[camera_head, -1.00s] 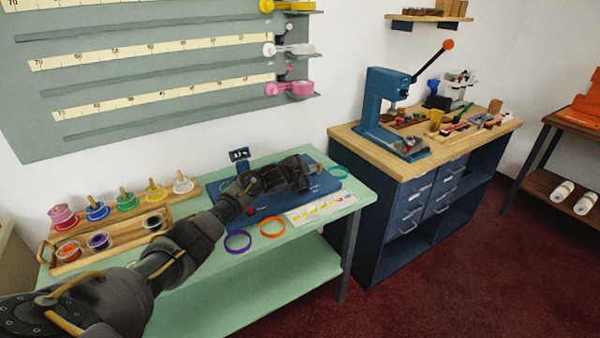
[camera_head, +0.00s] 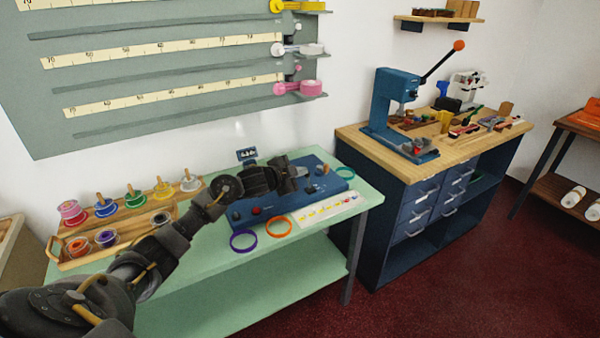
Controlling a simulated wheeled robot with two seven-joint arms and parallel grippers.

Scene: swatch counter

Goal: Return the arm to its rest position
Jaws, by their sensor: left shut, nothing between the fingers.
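My left arm (camera_head: 165,250) comes in from the lower left and reaches over the green table (camera_head: 225,285). My left gripper (camera_head: 303,171) is shut and empty. In the picture it lies over the blue device (camera_head: 325,183) at the back of the table and hides part of it. I cannot tell how high it is above the device. My right gripper is not in view.
A wooden rack (camera_head: 150,207) with several coloured spools stands at the table's left. Purple (camera_head: 243,240), orange (camera_head: 278,227) and teal (camera_head: 346,173) rings lie around the device, with a printed strip (camera_head: 325,209). A wooden-topped cabinet (camera_head: 455,145) with a blue press (camera_head: 383,105) stands at right.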

